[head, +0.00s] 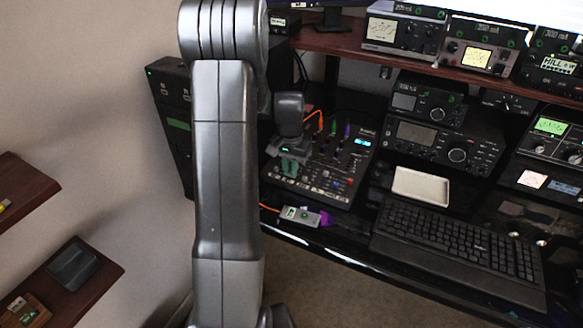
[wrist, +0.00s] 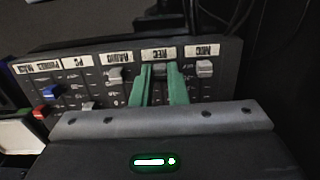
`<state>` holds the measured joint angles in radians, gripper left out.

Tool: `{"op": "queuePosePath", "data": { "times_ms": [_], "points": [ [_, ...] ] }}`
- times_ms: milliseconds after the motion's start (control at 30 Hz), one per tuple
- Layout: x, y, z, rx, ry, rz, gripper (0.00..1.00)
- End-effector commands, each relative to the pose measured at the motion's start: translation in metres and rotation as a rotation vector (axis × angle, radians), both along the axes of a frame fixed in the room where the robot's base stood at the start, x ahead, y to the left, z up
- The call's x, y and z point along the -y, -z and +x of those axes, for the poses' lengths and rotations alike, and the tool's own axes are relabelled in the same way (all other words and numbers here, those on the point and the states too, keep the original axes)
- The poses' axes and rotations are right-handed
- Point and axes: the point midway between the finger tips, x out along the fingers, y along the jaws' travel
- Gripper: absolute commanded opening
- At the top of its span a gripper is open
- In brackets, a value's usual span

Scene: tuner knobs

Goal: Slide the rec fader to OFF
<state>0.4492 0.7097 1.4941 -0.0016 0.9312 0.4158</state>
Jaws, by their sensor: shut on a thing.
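The fader panel (wrist: 227,75) fills the upper part of the wrist view, its labels upside down. The REC label (wrist: 158,53) sits just beyond my fingertips. My gripper (wrist: 159,70) has its green fingers on either side of the dark rec fader cap (wrist: 159,72), shut on it. Most of the cap and its slot are hidden between the fingers. In the head view, my gripper (head: 291,165) is low over the left side of the mixer (head: 330,187), and the fader is too small to make out.
In the wrist view, a light fader cap (wrist: 204,68) under MIC is on the right and another (wrist: 115,74) under RADIO is on the left. Blue (wrist: 50,91) and red (wrist: 40,112) caps are farther left. A keyboard (head: 455,245) lies right of the mixer.

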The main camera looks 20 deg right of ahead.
Motion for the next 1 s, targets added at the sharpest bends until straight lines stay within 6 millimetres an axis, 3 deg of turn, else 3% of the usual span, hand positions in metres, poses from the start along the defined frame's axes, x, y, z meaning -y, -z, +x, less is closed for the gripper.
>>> {"op": "queuePosePath", "data": {
  "times_ms": [33, 100, 133, 400, 533, 1000],
  "points": [
    [-0.003, 0.002, -0.003, -0.009, 0.001, 0.008, 0.19],
    [-0.002, 0.002, -0.003, -0.009, 0.001, 0.007, 0.33],
    [-0.002, 0.002, -0.002, -0.009, 0.001, 0.007, 0.35],
    [-0.001, 0.0, -0.002, -0.007, 0.0, 0.005, 0.35],
    [-0.001, -0.009, -0.001, -0.005, 0.0, 0.004, 0.35],
    [-0.001, -0.108, -0.001, -0.004, 0.0, 0.005, 0.35]
  ]
}}
